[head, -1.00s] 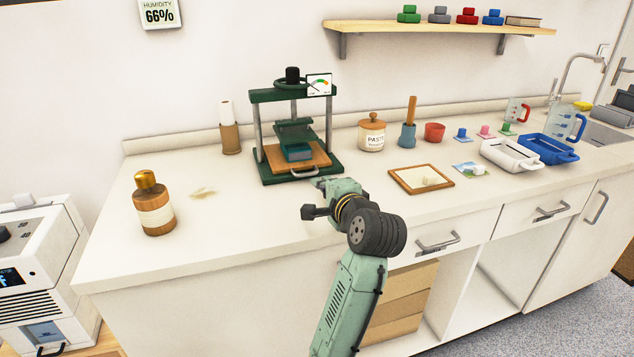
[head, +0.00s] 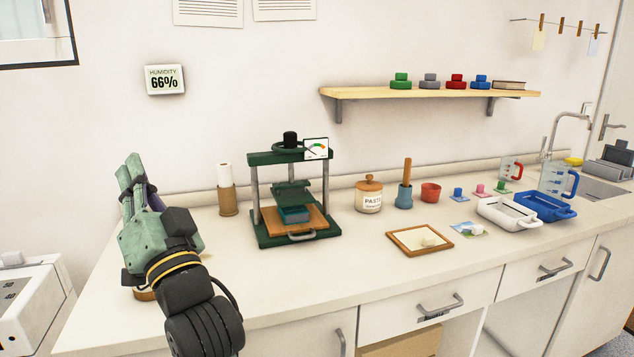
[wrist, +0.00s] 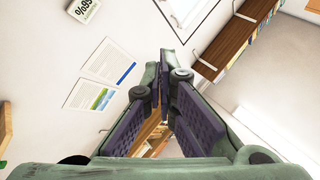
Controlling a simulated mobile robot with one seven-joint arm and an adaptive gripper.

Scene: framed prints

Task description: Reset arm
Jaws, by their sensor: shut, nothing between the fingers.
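My gripper (head: 131,172) is raised at the left of the head view, in front of the counter's left part, with its fingers pointing up. The fingers are shut and hold nothing. In the wrist view the dark-padded fingers (wrist: 165,62) come together at their tips, with the wall, papers and a shelf behind them. The brown bottle is mostly hidden behind my gripper; only its base (head: 144,295) shows.
The green press (head: 290,243) stands on the counter (head: 330,290), right of my gripper. Farther right are a paste jar (head: 369,195), a wooden frame (head: 420,239) and white and blue trays. A wall shelf (head: 430,93) hangs above. A white machine (head: 30,300) stands at lower left.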

